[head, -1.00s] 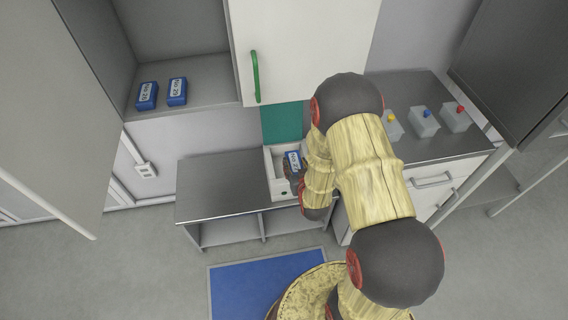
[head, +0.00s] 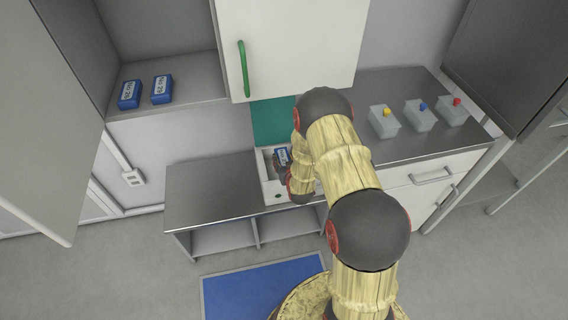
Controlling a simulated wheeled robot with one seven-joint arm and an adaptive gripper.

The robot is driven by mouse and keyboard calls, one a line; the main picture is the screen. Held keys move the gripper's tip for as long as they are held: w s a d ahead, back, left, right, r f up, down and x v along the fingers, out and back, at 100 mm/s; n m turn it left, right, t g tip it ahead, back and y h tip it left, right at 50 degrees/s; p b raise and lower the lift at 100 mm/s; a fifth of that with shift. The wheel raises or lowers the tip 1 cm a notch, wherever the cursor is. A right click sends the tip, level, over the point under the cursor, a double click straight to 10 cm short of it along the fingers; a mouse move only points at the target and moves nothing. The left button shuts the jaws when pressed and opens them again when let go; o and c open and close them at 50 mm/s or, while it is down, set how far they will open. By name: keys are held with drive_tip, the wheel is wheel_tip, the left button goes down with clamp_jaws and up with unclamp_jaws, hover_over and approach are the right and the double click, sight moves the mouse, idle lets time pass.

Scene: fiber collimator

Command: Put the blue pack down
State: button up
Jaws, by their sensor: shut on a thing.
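A blue pack with a white label (head: 282,156) is at the white tray-like recess (head: 268,184) in the counter. My gripper (head: 281,170) is shut on this pack, at the tray's left part. The gripper is dark and small here, and my arm hides its right side. I cannot tell whether the pack touches the tray floor. Two more blue packs with white labels, a left one (head: 129,94) and a right one (head: 162,89), lie on the shelf of the open wall cabinet at the upper left.
The steel counter left of the tray (head: 210,188) is bare. Three clear containers with yellow (head: 383,121), blue (head: 420,115) and red (head: 452,111) tops stand on the right counter. A cabinet door with a green handle (head: 243,68) hangs above the tray. A blue mat (head: 255,292) lies on the floor.

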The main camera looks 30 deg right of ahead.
drive_tip(key=shift+f, duration=0.45)
drive_tip(key=shift+f+b, duration=0.5)
drive_tip(key=shift+f, duration=0.15)
drive_tip(key=o, duration=1.1)
drive_tip(key=shift+o, duration=0.2)
